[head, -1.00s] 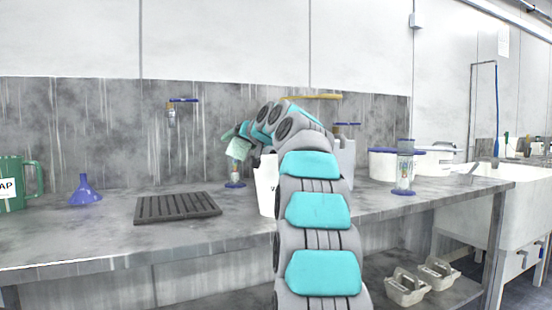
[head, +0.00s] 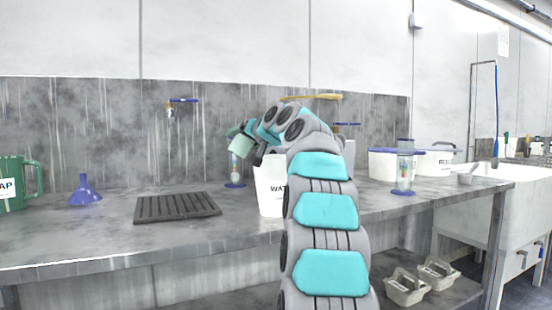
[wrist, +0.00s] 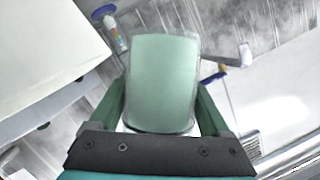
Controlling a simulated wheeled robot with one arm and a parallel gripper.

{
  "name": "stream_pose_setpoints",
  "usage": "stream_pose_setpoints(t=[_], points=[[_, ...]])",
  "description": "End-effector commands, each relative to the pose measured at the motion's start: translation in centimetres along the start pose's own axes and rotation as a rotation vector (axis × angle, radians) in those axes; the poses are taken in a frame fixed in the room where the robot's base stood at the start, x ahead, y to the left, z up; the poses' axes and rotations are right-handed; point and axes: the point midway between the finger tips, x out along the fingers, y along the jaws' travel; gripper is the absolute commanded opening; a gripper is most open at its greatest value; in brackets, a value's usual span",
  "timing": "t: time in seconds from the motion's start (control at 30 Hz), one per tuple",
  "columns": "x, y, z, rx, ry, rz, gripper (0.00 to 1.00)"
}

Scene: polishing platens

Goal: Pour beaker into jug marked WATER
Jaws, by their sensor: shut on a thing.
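The beaker (wrist: 163,80) is clear and holds pale green liquid. My gripper (wrist: 161,100) is shut on it, one green finger on each side. In the head view the beaker (head: 242,148) is held in the air at the upper left of the jug, and it looks tilted. In the wrist view a large white shape at upper left (wrist: 45,50) is probably the jug. I cannot tell whether the beaker touches the jug.
A black drain rack (head: 177,207), a blue funnel (head: 85,191) and a green jug (head: 15,185) stand to the left. A blue-based cylinder (head: 405,168) and white tubs (head: 436,162) are to the right. A tap (head: 172,108) is on the wall.

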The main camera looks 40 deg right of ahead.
Motion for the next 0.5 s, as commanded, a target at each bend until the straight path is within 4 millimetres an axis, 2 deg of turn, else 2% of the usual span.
stream_pose_setpoints(t=[0.5], points=[[-0.30,0.16,-0.54,0.054,0.017,-0.023,0.00]])
